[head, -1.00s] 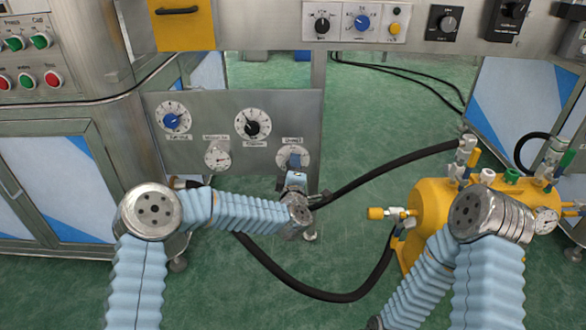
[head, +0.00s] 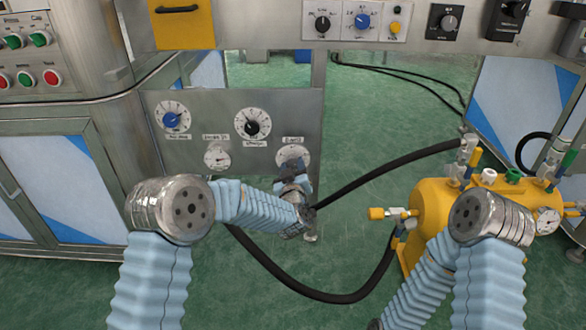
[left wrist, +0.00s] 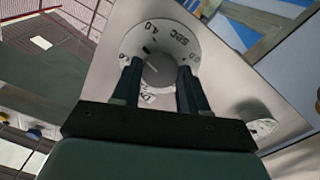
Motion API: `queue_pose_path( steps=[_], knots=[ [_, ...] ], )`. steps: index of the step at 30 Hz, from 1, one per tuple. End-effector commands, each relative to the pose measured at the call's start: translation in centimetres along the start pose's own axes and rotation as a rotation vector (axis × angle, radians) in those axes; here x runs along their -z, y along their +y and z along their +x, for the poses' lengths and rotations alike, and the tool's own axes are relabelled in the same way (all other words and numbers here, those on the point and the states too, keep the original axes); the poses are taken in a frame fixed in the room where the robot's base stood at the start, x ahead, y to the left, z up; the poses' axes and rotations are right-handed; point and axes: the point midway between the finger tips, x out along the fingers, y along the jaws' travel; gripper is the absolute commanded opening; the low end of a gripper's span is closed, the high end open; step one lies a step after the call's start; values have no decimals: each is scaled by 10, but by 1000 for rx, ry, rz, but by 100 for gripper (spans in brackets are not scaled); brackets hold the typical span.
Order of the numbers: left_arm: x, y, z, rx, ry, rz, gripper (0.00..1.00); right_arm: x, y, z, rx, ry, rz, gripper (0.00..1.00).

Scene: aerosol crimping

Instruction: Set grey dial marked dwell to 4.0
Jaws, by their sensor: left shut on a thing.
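The grey dwell dial (head: 292,149) is at the lower right of the steel panel, its white scale partly hidden by my left gripper (head: 292,168). In the left wrist view, the round grey knob (left wrist: 160,72) sits between the two dark fingers of my left gripper (left wrist: 158,78), which are shut on its sides. The fingers hide part of the scale. My right gripper is not visible; only its arm shows.
A black hose (head: 380,170) passes right of my left gripper. A yellow tank (head: 430,215) stands by my right arm. Green floor (head: 340,245) lies between the arms.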

Motion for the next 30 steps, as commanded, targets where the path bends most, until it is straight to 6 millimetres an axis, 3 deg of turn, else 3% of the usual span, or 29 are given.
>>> queue_pose_path(
  steps=[15, 30],
  knots=[
    [-4, 0, -2, -1, -9, 406, 13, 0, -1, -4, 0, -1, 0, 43],
    [-5, -2, -2, -1, -12, 532, 13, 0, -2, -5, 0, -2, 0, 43]
  ],
)
